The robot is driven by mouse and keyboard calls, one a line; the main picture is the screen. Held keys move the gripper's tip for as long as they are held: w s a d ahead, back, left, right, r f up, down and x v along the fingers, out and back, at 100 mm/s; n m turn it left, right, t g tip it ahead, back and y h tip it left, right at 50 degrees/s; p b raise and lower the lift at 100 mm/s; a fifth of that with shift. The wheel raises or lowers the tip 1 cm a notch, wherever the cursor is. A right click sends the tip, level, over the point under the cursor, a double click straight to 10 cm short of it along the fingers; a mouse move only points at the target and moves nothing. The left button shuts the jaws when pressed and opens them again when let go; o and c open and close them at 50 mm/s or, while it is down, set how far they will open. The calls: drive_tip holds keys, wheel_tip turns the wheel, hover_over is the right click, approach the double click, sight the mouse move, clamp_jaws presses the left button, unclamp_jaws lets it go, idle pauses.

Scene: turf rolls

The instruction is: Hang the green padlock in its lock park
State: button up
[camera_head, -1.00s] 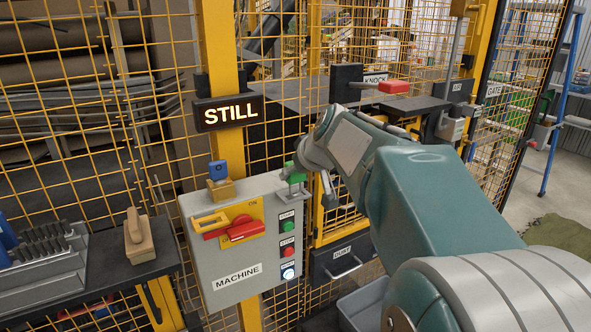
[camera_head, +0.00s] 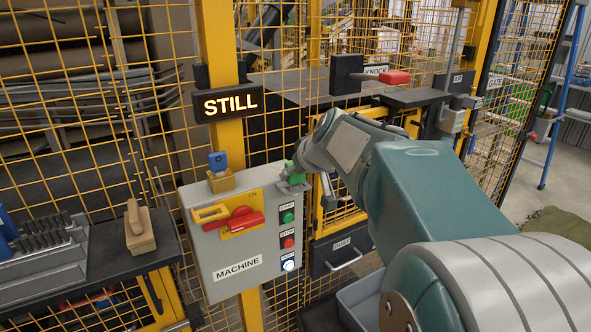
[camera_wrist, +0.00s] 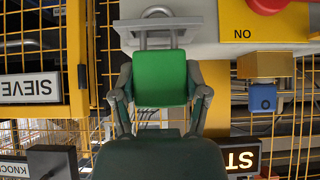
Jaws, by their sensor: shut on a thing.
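The green padlock (camera_wrist: 160,78) is between the two fingers of my gripper (camera_wrist: 160,98), which is shut on it. In the wrist view its grey shackle (camera_wrist: 148,44) overlaps a grey bar (camera_wrist: 190,22) at the machine box's edge. I cannot tell whether the shackle is hooked around the bar or only in front of it. In the head view the padlock (camera_head: 291,173) is at the upper right corner of the grey machine box (camera_head: 237,285), just above a small grey bracket (camera_head: 293,186), probably the lock park. My gripper partly hides both.
The box carries a red handle (camera_head: 238,220), and START, STOP and RESET buttons. A blue padlock (camera_head: 217,161) stands on a yellow block at its top left. A lit STILL sign (camera_head: 231,104) hangs on the yellow post. Yellow mesh fence (camera_head: 165,150) stands close behind.

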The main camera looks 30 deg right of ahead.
drive_tip(key=shift+f, duration=0.75)
drive_tip(key=o, duration=1.3)
drive_tip(key=v, duration=1.2)
drive_tip(key=s+a+f+g, duration=0.1)
drive_tip(key=s+a+f, duration=0.4)
drive_tip(key=s+a+f+g, duration=0.1)
drive_tip(key=s+a+f, duration=0.4)
drive_tip(key=s, duration=0.1)
drive_tip(key=s+a+f+g, duration=0.1)
drive_tip(key=s+a+f, duration=0.3)
drive_tip(key=s+f, duration=0.1)
drive_tip(key=shift+s+a+f+m, duration=0.3)
drive_tip(key=shift+s+a+f, duration=0.1)
drive_tip(key=shift+f, duration=0.15)
